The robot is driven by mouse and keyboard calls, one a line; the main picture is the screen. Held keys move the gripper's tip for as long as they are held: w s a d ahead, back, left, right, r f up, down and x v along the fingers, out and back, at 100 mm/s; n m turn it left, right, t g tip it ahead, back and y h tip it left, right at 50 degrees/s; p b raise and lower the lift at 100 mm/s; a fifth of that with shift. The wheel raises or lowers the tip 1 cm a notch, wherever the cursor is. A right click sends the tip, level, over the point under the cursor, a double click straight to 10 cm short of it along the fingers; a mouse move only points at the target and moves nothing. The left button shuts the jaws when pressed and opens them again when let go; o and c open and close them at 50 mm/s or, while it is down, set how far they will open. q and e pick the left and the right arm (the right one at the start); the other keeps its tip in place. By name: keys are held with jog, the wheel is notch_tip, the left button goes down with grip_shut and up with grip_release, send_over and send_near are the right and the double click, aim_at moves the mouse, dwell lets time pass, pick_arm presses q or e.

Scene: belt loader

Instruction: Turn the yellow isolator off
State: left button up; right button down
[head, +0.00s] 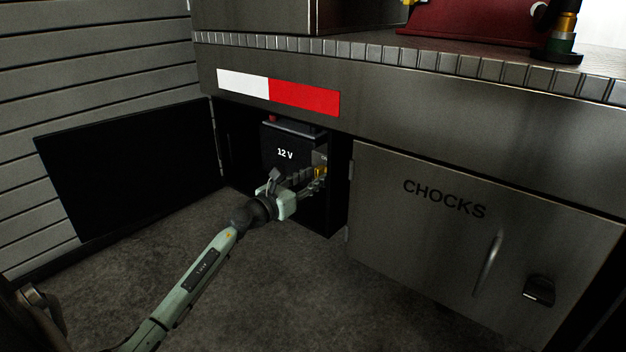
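The compartment's dark door (130,170) stands open on the left. A closed door marked CHOCKS (430,240), with a handle, is on the right. A red and white striped plate (278,92) is above the opening. The floor in front is clear.

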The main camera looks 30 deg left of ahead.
pick_arm(q)
jog(key=shift+w, duration=0.15)
grip_shut()
dwell(0.4)
